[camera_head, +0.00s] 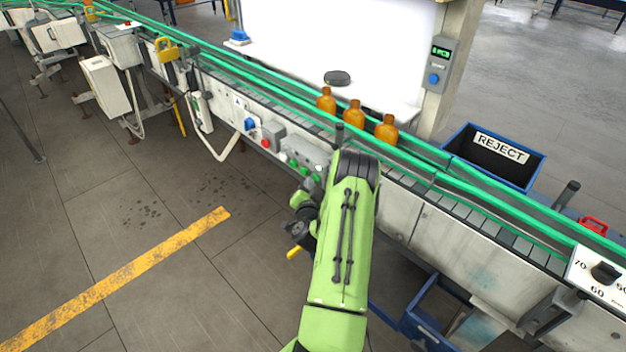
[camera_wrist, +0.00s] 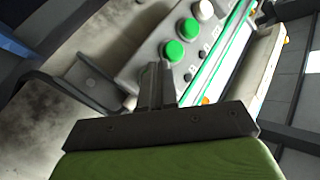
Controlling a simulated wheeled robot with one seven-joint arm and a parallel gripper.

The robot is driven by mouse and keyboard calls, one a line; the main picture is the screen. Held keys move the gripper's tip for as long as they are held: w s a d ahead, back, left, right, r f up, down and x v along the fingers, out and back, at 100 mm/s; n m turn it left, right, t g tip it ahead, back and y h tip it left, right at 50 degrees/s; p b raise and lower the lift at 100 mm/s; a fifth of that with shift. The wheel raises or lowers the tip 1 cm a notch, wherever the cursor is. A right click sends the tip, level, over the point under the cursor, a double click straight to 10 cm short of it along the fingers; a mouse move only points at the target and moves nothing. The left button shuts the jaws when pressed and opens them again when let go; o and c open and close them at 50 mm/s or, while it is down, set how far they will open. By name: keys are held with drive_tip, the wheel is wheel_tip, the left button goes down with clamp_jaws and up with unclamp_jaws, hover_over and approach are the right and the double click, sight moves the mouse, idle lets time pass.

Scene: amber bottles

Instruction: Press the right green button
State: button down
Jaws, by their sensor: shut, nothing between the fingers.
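In the wrist view, two round green buttons sit in a row with a white button (camera_wrist: 203,9) on a grey panel (camera_wrist: 140,66). The right green button (camera_wrist: 173,51) is the one nearest my fingertips, and the other green button (camera_wrist: 188,29) lies between it and the white one. My gripper (camera_wrist: 158,72) is shut and empty, its tips just short of the right green button in the picture. I cannot tell whether they touch it. In the head view, the button panel (camera_head: 300,148) is on the conveyor's near side, partly behind my arm, and my fingertips are hidden.
Amber bottles (camera_head: 354,112) stand on the conveyor (camera_head: 440,190) beyond my arm, between green rails. A blue knob (camera_head: 250,124) and a red button (camera_head: 266,143) are left of the panel. A blue reject bin (camera_head: 464,150) stands behind the conveyor. The floor at left is open.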

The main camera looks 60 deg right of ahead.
drive_tip(key=shift+w+a, duration=0.15)
drive_tip(key=shift+a, duration=0.65)
drive_tip(key=shift+w+a, duration=0.2)
drive_tip(key=shift+a, duration=0.65)
drive_tip(key=shift+w+a, duration=0.15)
drive_tip(key=shift+a, duration=0.65)
drive_tip(key=shift+w+a, duration=0.2)
drive_tip(key=shift+a, duration=0.65)
